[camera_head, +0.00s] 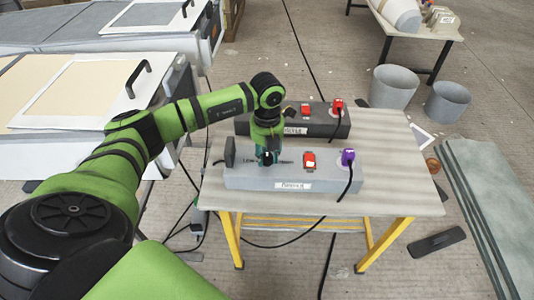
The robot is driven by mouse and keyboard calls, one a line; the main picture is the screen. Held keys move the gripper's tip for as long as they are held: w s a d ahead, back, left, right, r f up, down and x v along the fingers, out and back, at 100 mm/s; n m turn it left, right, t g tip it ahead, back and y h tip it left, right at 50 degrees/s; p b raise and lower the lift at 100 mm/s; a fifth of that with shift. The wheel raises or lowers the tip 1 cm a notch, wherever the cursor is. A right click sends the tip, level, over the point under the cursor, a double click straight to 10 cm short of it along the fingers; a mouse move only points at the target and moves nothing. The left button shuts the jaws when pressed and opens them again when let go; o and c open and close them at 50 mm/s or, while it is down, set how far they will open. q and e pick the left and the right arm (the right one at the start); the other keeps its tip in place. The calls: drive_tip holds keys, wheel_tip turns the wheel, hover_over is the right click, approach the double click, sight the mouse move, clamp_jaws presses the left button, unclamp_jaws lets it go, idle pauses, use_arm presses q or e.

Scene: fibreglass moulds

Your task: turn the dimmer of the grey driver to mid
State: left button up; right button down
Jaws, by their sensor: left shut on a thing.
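The grey driver (335,178) is a long box lying along the front of the small table, with a white label on its front face. Its top carries a red switch (309,160), a purple plug (348,157) with a black cable, and a black disc at the left end. My left gripper (267,158) points down onto the left part of its top and is shut on the dimmer there. The fingers hide most of the dimmer, so its setting cannot be read. Faint lettering shows left of the fingers. My right gripper is not in view.
A darker driver (318,128) with red fittings stands just behind, close to my forearm. The table's right side (400,165) is bare. Two grey bins (393,86) stand beyond, and flat sheets (478,190) lie at right. Cables run on the floor.

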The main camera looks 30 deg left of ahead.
sight(267, 156)
use_arm(q)
drive_tip(key=o, duration=1.1)
drive_tip(key=shift+o, duration=0.2)
wheel_tip(267, 156, up, 12)
